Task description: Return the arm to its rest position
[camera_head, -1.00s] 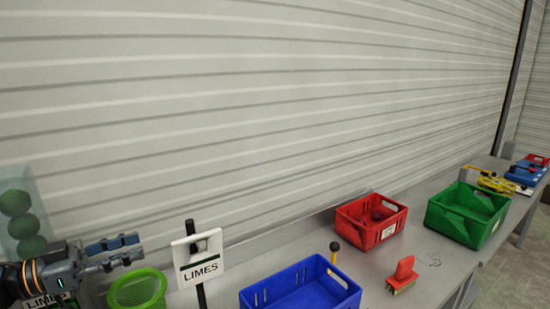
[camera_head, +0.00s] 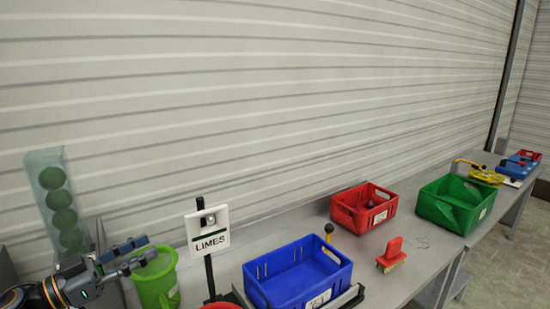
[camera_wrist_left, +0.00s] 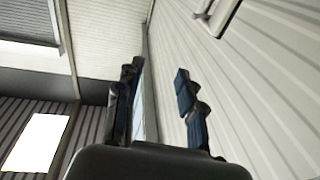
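My left gripper (camera_head: 138,256) comes in at the lower left of the head view. Its two blue-padded fingers are apart with nothing between them. It is in front of the clear tube of green limes (camera_head: 60,205) and overlaps the green basket (camera_head: 158,285). In the left wrist view my left gripper (camera_wrist_left: 158,95) also shows its fingers apart and empty, with wall and ceiling behind. My right gripper is not in view.
A LIMES sign (camera_head: 208,243) stands on a black post right of the basket. A blue crate (camera_head: 256,292), red brush (camera_head: 391,256), red crate (camera_head: 341,213) and green crate (camera_head: 432,207) stand on the grey bench (camera_head: 405,225). Part of something red shows at the bottom edge.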

